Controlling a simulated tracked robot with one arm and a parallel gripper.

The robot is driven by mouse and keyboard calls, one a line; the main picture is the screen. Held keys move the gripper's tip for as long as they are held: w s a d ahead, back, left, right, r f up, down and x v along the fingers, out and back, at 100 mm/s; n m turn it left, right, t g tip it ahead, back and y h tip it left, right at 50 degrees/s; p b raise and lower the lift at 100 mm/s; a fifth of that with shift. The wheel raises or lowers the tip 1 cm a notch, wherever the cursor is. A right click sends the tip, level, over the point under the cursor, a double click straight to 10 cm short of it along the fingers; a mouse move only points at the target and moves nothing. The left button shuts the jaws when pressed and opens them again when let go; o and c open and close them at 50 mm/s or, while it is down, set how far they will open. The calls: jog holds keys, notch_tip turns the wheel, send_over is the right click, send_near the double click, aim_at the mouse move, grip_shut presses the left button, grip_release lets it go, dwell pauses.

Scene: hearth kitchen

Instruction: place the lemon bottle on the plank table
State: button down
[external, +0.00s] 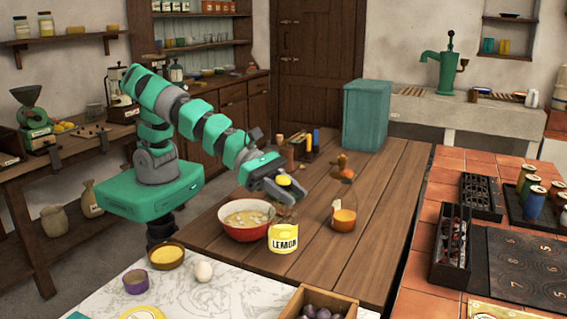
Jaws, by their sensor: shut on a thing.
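A red bowl (246,233) of pale food is close on the left. A bottle with orange contents (344,219) stands to the right. A teal box (367,115) and a small rack (315,150) are farther back. The right-hand planks are clear.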

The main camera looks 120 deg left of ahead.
jog(key=s+a+n+g+y+b, duration=0.1)
jog(key=s+a+n+y, duration=0.2)
jog(key=a, duration=0.9)
jog(key=s+a+f+n+g+y+b, duration=0.1)
jog(key=s+a+n+y, duration=0.2)
jog(key=a, duration=0.9)
jog(key=s+a+n+g+y+b, duration=0.1)
jog(key=s+a+n+y, duration=0.2)
jog(key=a, duration=1)
jog(key=n+y, duration=0.2)
jog(key=y, duration=0.1)
jog(key=shift+f+g, duration=0.4)
jog(key=w+a+f+b, duration=0.1)
jog(key=w+f+b, duration=0.1)
jog(key=w, duration=0.6)
jog(key=w+a+f+b, duration=0.1)
jog(key=w+f+b, duration=0.1)
jog(key=w, duration=0.6)
jog(key=shift+a+f, duration=0.25)
jog(key=shift+f, duration=0.25)
jog(key=c, duration=1.1)
grip_release()
